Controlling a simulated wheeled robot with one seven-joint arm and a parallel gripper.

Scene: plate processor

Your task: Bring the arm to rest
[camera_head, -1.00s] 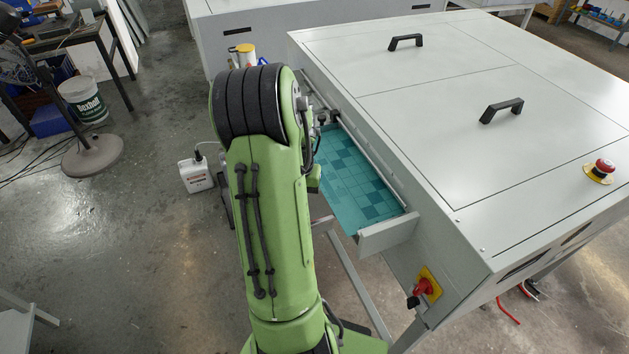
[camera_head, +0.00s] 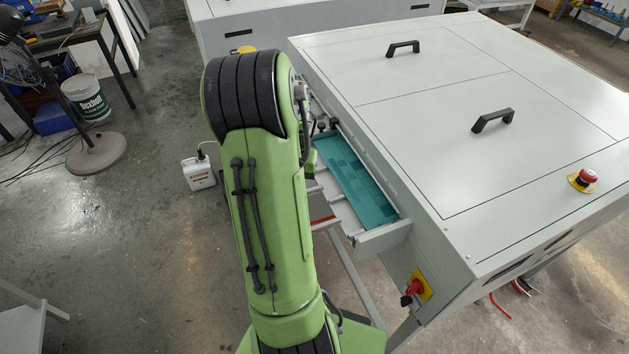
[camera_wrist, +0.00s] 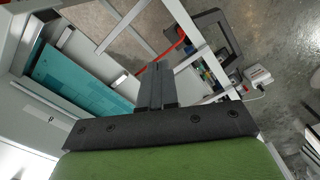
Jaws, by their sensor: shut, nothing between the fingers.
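My arm (camera_head: 265,200) is raised and bent in the middle of the head view, and it hides its own end there. In the wrist view my gripper (camera_wrist: 157,72) shows its two fingers together with nothing between them. The teal plate (camera_head: 352,182) lies on the machine's side tray (camera_head: 384,238), partly under the machine's edge. In the wrist view the plate (camera_wrist: 80,84) is left of the fingers, apart from them.
The grey plate processor (camera_head: 440,130) fills the right side, with black lid handles, a red emergency button (camera_head: 587,176) and a red switch (camera_head: 414,288).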

